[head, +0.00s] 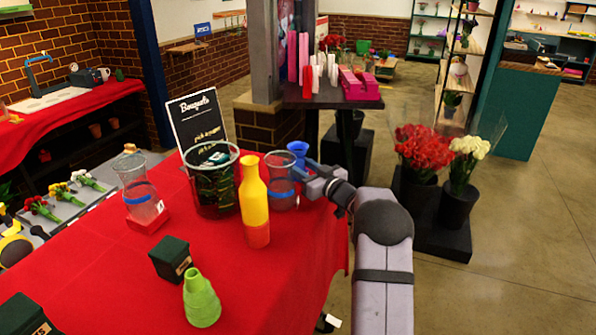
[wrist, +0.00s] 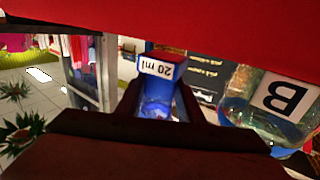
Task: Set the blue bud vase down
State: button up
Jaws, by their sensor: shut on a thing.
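The blue bud vase (head: 297,149) shows in the head view toward the far right side of the red-covered table, partly hidden by my gripper and the glass. In the wrist view the blue vase (wrist: 157,98) stands between the two dark jaws, with a white "20 ml" label on its base end. My gripper (head: 303,173) reaches in from the right and is shut on the vase. The wrist picture is upside down, with the red cloth (wrist: 100,14) along its top. The vase's base end is close to the cloth; I cannot tell whether it touches.
A clear glass vessel (head: 283,192) stands close left of my gripper; a glass labelled B (wrist: 265,105) shows beside the vase. A yellow bottle (head: 254,195), dark-green container (head: 213,188) and another glass (head: 137,187) stand further left. The red table's front right (head: 290,280) is clear.

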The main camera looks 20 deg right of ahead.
jog(key=shift+f+p, duration=0.3)
jog(key=shift+f, duration=0.7)
jog(key=shift+f, duration=0.25)
jog(key=o, duration=1.3)
jog(key=shift+f+b, duration=0.1)
jog(key=shift+b, duration=0.2)
jog(key=shift+o, duration=0.4)
jog(key=shift+b+v, duration=1)
jog(key=shift+v, duration=2.65)
